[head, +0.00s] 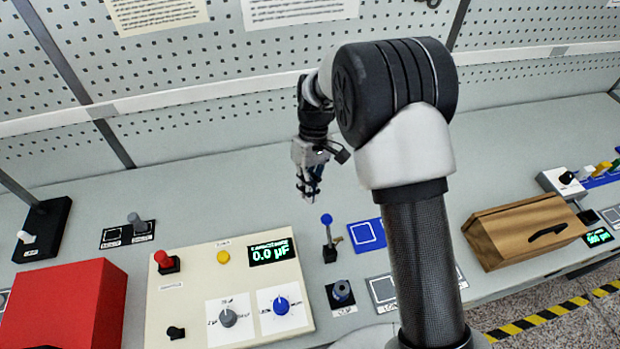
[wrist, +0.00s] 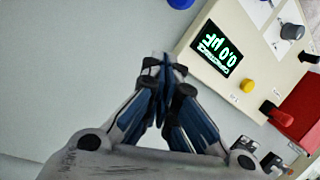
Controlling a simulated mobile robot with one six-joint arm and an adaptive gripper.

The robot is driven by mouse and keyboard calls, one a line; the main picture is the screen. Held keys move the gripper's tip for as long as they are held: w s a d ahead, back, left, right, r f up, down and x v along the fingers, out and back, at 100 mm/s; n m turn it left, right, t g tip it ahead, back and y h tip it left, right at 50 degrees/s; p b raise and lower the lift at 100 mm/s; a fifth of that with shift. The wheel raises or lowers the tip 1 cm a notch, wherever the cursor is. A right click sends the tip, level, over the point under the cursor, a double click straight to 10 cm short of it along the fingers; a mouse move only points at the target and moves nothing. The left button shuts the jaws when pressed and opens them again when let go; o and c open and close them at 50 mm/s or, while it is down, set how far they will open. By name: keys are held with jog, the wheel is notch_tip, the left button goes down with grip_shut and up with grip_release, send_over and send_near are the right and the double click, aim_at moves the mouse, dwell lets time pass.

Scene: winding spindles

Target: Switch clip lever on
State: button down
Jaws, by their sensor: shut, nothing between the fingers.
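No label that I can read with certainty marks the clip lever. A blue round thing at the top edge of the wrist view (wrist: 180,3) looks like this ball. My gripper (head: 308,192) hangs above the bench behind the blue-ball lever, apart from it. In the wrist view its fingertips (wrist: 163,62) are together and hold nothing.
The cream panel (head: 190,310) has a red lever (head: 166,262), yellow button, knobs and a display reading 0.0 µF. A red box (head: 65,305) stands left, a wooden box (head: 525,232) right. A grey lever (head: 136,224) stands behind the panel. The bench's back strip is clear.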

jog(key=shift+s+d+f+b, duration=0.3)
jog(key=shift+s+d, duration=0.3)
jog(key=shift+s, duration=0.25)
jog(key=shift+s+d+f+b, duration=0.25)
jog(key=shift+s+d, duration=0.3)
jog(key=shift+s, duration=0.3)
jog(key=shift+w, duration=0.15)
